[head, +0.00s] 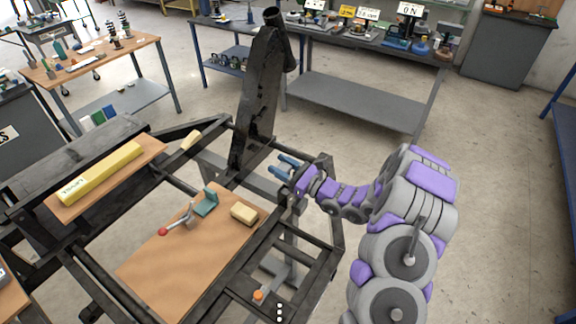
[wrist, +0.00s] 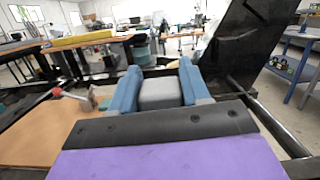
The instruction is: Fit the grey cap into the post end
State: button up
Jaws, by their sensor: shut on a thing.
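In the wrist view the grey cap (wrist: 160,94) sits between the two blue fingers of my gripper (wrist: 159,80), which are shut on its sides. In the head view my gripper (head: 284,166) points left, just right of the foot of the black post (head: 262,90). The gripper is well below that top. In the wrist view the post (wrist: 245,40) slants up on the right, apart from the cap.
The dark metal frame (head: 222,136) spreads below and left of my gripper. A wooden board (head: 150,272) on it holds a red-knobbed clamp (head: 176,224) and a tan block (head: 243,213). A yellow bar (head: 100,174) lies further left. Open floor (head: 480,190) is at right.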

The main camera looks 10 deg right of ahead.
jog(key=shift+a, duration=0.6)
jog(key=shift+a+f, duration=0.2)
jog(key=shift+d+f, duration=0.15)
jog(key=shift+f, duration=0.2)
jog(key=d+f+b, duration=0.1)
jog(key=d+f, duration=0.2)
jog(key=shift+d, duration=0.1)
jog(key=shift+a+f, duration=0.45)
jog(key=shift+a, duration=0.3)
jog(key=shift+a+f, duration=0.45)
jog(key=shift+a, duration=0.25)
jog(key=shift+d, duration=1.2)
jog(key=shift+s+a, duration=0.1)
jog(key=shift+a, duration=1.3)
jog(key=shift+d, duration=0.95)
jog(key=shift+d, duration=0.25)
